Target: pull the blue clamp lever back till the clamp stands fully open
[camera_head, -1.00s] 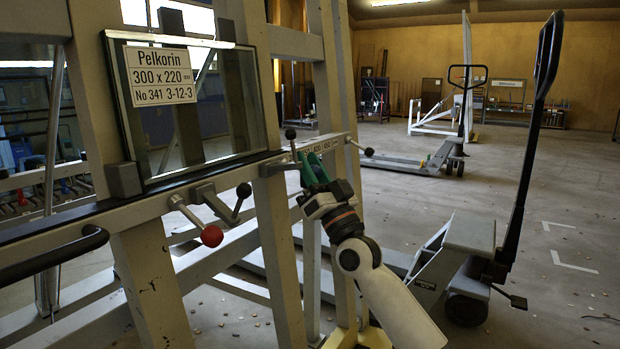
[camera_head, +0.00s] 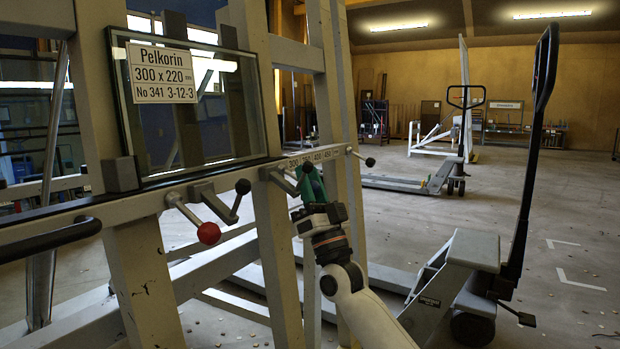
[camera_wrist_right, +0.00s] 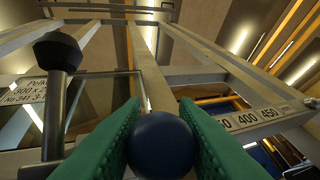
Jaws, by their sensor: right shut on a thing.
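My right gripper (camera_head: 308,168) has green fingers and sits just below the rail, in front of the numbered scale. In the right wrist view it (camera_wrist_right: 160,104) is shut around a dark blue ball knob (camera_wrist_right: 161,143), with one finger on each side. The clamp lever (camera_head: 284,182) shows as grey bars running from a bracket on the rail towards my gripper; its end is hidden by the fingers. How far the clamp is open cannot be told. My left gripper is not in view.
To the left, a red-knobbed lever (camera_head: 208,233) and a black-knobbed lever (camera_head: 243,187) stick out from the rail; the black knob (camera_wrist_right: 57,52) is close in the right wrist view. A glass pane (camera_head: 225,90) stands above. A pallet truck (camera_head: 470,250) stands right, on open floor.

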